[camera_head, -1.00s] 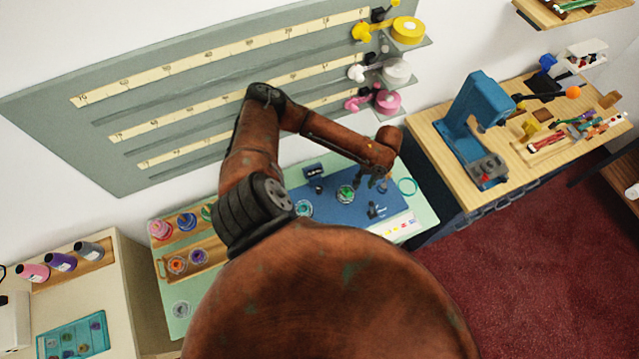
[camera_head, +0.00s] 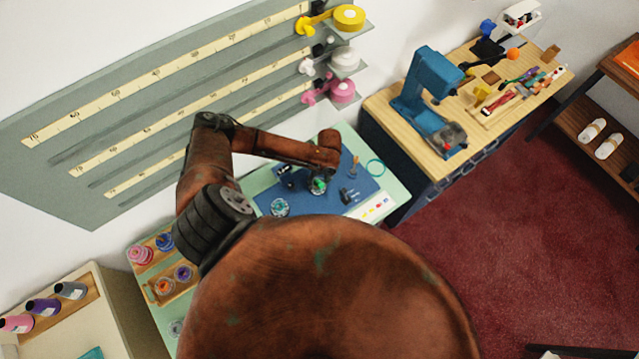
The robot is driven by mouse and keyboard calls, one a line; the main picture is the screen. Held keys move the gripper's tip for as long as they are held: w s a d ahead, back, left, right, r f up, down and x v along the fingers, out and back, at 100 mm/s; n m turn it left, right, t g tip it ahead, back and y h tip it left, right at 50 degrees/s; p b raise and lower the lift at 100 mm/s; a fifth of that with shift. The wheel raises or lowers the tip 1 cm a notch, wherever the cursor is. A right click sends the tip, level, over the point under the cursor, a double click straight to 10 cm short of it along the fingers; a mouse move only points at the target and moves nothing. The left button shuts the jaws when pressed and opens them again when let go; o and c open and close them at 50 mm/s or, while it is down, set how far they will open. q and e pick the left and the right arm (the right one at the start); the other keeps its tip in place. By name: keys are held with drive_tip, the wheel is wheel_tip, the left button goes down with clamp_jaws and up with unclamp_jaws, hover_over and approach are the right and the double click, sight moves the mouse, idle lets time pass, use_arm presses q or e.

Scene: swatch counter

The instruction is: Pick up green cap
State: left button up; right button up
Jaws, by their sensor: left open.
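A small round green item (camera_head: 318,187), which looks like the green cap, sits on the blue mat (camera_head: 362,185) on the pale green counter. My left arm comes in from the left over the counter. Its open gripper (camera_head: 321,176) points down just over the green item and partly hides it. I cannot tell whether the fingers touch it. A second round pot with teal in it (camera_head: 279,207) stands to the left on the mat. My right gripper is not in view.
Dark small items (camera_head: 347,195) and a thin upright tool (camera_head: 354,166) stand right of the gripper. A teal ring (camera_head: 376,168) lies at the counter's right. A wooden bench with a blue machine (camera_head: 425,100) stands further right. Thread spools (camera_head: 343,91) hang on the wall board.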

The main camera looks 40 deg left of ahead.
use_arm(q)
drive_tip(key=c, duration=0.9)
drive_tip(key=shift+r, duration=0.15)
